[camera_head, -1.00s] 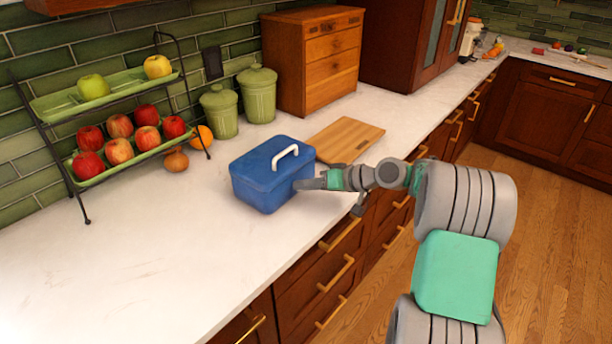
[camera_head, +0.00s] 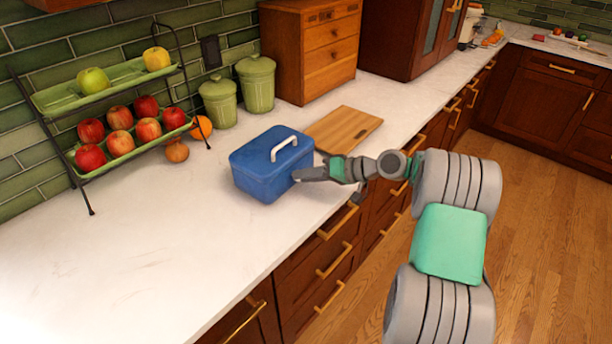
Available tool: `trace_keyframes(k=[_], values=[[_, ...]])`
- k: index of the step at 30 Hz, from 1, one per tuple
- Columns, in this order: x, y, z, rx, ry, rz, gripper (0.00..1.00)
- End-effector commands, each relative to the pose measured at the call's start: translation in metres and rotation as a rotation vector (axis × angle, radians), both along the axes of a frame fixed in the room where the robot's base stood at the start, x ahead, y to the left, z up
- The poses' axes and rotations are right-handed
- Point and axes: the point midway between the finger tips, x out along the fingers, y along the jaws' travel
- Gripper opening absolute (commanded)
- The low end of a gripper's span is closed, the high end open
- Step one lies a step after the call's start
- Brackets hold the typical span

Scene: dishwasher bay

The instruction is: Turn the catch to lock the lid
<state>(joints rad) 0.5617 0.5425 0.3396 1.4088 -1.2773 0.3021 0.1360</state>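A blue box (camera_head: 265,181) with a closed blue lid (camera_head: 259,151) and a white handle (camera_head: 284,147) on top stands on the white counter. My gripper (camera_head: 302,175) is at the right side of the box, close to its wall just below the lid. I cannot tell whether it touches the box. The catch cannot be made out; it may be hidden behind my gripper. The gap between the fingers is too small to see.
A wooden cutting board (camera_head: 343,129) lies behind the box. Green canisters (camera_head: 257,84) and a wooden drawer cabinet (camera_head: 310,50) stand at the back. A two-tier fruit rack (camera_head: 108,88) is at the left. The counter (camera_head: 130,262) in front of the rack is clear.

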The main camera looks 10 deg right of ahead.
Motion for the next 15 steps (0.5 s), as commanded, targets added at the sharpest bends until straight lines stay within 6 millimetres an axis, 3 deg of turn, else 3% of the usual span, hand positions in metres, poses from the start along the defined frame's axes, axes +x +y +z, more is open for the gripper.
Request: trace_keyframes(k=[6, 15], values=[[0.0003, -0.0001, 0.0006, -0.001, -0.002, 0.000, 0.48], [-0.0017, -0.0045, 0.0027, -0.001, -0.004, -0.001, 0.48]])
